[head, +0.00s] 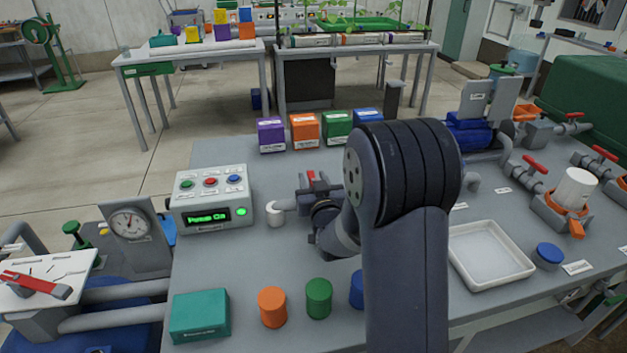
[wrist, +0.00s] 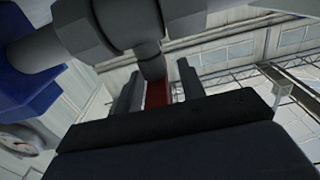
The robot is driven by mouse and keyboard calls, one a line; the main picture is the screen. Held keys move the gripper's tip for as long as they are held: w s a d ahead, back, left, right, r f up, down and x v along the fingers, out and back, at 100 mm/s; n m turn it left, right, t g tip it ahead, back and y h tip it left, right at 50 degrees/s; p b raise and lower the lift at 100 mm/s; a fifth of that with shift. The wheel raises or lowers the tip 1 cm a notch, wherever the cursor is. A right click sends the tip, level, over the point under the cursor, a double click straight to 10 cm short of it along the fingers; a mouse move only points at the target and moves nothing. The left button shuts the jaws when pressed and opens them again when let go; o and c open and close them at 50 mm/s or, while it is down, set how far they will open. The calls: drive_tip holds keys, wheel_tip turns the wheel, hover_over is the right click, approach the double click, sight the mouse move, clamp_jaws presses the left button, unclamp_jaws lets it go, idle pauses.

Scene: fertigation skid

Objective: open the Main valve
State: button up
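My gripper (head: 312,182) is at mid-table, right of the control box, and partly hidden by my arm. A red piece (head: 311,176), like a valve handle, shows at it. In the wrist view, the two fingers of my gripper (wrist: 158,88) stand apart with a red piece (wrist: 157,93) between them, below a grey pipe fitting (wrist: 140,25). A narrow gap shows on its right side; contact on the left is unclear. Other red-handled valves are at the right (head: 533,163) (head: 604,152) and on the white plate at the left (head: 35,285). I cannot read which is Main.
The control box (head: 212,200) and a pressure gauge (head: 127,222) stand at the left. Colored boxes (head: 304,131) line the back edge. Colored cylinders (head: 319,298) and a teal box (head: 200,315) stand in front. A white tray (head: 490,252) is right of my arm.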

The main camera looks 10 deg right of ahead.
drive_tip(key=shift+c, duration=0.4)
clamp_jaws()
drive_tip(key=shift+f+n+y+b, duration=0.1)
drive_tip(key=shift+n+y+b, duration=0.3)
drive_tip(key=shift+y+b, duration=0.15)
drive_tip(key=n+y+b, duration=0.1)
drive_tip(key=y, duration=0.1)
drive_tip(key=shift+d+n+y, duration=0.1)
drive_tip(key=shift+n+y, duration=0.2)
drive_tip(key=shift+y, duration=0.05)
drive_tip(key=n+g+y, duration=0.1)
drive_tip(key=n+y, duration=0.1)
drive_tip(key=y, duration=0.1)
drive_tip(key=n+g+y+p, duration=0.2)
drive_tip(key=y, duration=0.1)
drive_tip(key=n+g+y, duration=0.1)
drive_tip(key=y, duration=0.1)
drive_tip(key=shift+r+n+p, duration=0.25)
drive_tip(key=shift+n+p, duration=0.15)
drive_tip(key=shift+n+g+y+p, duration=1)
drive_tip(key=shift+n+g+y, duration=0.9)
drive_tip(key=shift+g, duration=0.6)
drive_tip(key=shift+f, duration=0.1)
